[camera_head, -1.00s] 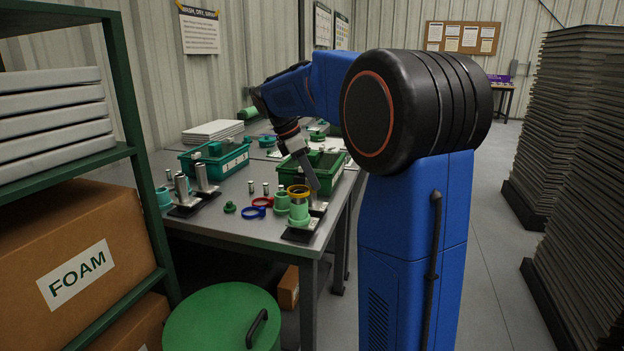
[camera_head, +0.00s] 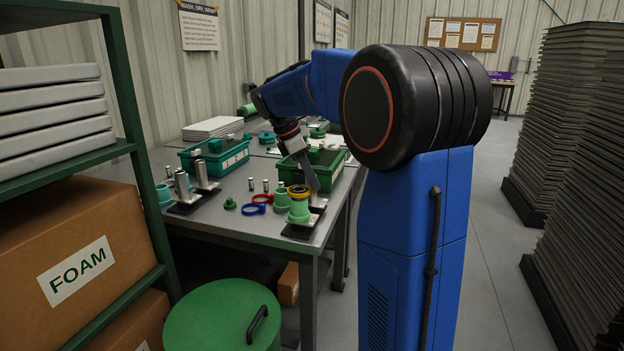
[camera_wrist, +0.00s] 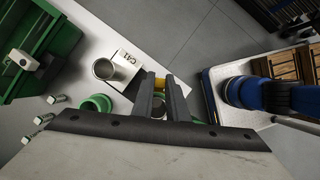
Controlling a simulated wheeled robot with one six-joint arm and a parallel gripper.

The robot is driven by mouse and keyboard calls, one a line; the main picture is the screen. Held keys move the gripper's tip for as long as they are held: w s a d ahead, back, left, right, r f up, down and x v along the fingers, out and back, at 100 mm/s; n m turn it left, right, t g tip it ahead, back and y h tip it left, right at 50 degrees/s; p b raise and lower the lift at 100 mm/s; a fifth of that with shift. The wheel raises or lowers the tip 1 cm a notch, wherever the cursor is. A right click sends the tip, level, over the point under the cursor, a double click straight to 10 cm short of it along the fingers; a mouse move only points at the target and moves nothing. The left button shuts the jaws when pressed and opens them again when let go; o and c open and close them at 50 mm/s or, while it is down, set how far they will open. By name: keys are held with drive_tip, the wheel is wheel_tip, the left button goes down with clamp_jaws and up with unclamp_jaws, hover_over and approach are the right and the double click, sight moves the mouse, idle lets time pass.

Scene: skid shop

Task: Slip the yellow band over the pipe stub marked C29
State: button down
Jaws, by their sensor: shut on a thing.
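The yellow band (camera_head: 299,190) is at the front right of the workbench, at the top of a pale green stepped fitting (camera_head: 299,209) in the head view. My gripper (camera_head: 314,187) reaches down just beside it and is shut on the band. In the wrist view the band (camera_wrist: 160,84) shows as a small yellow patch between the fingers (camera_wrist: 160,88); the fingers hide most of it. A grey pipe stub (camera_wrist: 112,69) beside them stands on a plate marked C41. I cannot read a C29 mark, nor tell whether the band is around a stub.
A green bin (camera_head: 322,160) stands behind the gripper, and another (camera_head: 216,156) is further left. Blue (camera_head: 254,209) and red (camera_head: 263,198) rings lie left of the fitting. Metal stubs stand on a dark base (camera_head: 186,207). A round green lid (camera_head: 224,318) is below the bench.

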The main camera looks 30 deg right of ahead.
drive_tip(key=shift+f, duration=3)
idle(4.1)
drive_tip(key=c, duration=1.3)
unclamp_jaws()
drive_tip(key=shift+w, duration=0.1)
drive_tip(key=shift+o, duration=0.2)
